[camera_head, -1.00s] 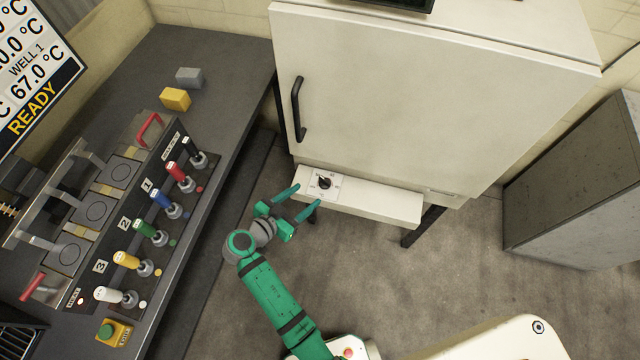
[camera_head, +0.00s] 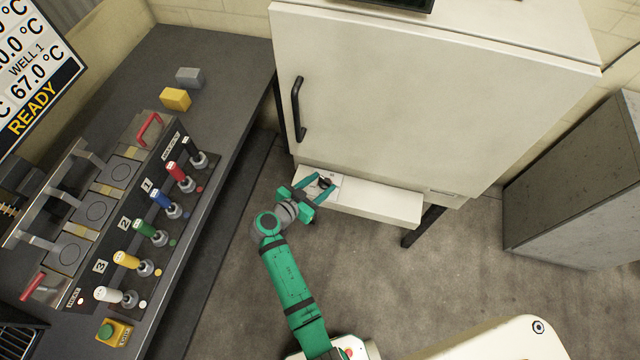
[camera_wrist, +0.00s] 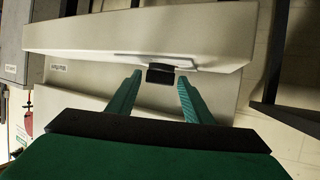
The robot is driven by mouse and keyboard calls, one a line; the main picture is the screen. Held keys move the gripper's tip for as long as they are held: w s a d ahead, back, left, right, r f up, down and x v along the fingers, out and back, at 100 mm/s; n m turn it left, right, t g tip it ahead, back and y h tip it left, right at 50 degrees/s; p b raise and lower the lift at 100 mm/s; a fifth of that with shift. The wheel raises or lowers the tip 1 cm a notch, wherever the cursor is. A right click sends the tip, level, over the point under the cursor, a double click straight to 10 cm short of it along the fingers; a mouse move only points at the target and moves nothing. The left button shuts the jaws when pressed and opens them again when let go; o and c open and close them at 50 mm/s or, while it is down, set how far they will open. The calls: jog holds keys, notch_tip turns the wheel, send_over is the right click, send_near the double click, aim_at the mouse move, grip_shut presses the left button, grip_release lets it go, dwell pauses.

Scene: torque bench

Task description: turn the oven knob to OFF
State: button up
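The black oven knob (camera_head: 325,182) sits on a small white dial plate on the ledge below the oven door (camera_head: 430,90). In the wrist view the knob (camera_wrist: 160,74) shows as a dark block on the pale panel, between and just beyond the fingertips. My gripper (camera_head: 318,185) is open, with its two green fingers on either side of the knob. In the wrist view my gripper (camera_wrist: 160,85) has a clear gap between each finger and the knob. The dial markings are too small or hidden to read.
A dark bench (camera_head: 225,70) with several coloured levers, a yellow block (camera_head: 175,99) and a grey block (camera_head: 189,77) stands to the left. A grey cabinet (camera_head: 580,190) stands at the right. The floor (camera_head: 390,285) below the oven is clear.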

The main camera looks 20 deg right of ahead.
jog(key=c, duration=0.7)
jog(key=shift+o, duration=0.2)
jog(key=shift+s+d+n+t, duration=0.1)
jog(key=shift+n+t, duration=0.2)
jog(key=n+t+y, duration=0.3)
jog(key=shift+s+d, duration=0.35)
jog(key=shift+s, duration=0.05)
jog(key=n+y, duration=0.1)
jog(key=n+t+y, duration=0.1)
jog(key=n+y, duration=0.1)
jog(key=n+t+y, duration=0.1)
jog(key=n+y, duration=0.1)
jog(key=shift+s+d, duration=0.1)
jog(key=shift+d, duration=0.25)
jog(key=shift+d+n+t+y, duration=0.15)
jog(key=shift+n+t+y, duration=0.15)
jog(key=shift+n+y, duration=0.55)
jog(key=shift+d+n+y, duration=0.15)
jog(key=shift+n+y, duration=0.2)
jog(key=shift+y, duration=0.1)
jog(key=shift+s, duration=0.1)
jog(key=o, duration=1)
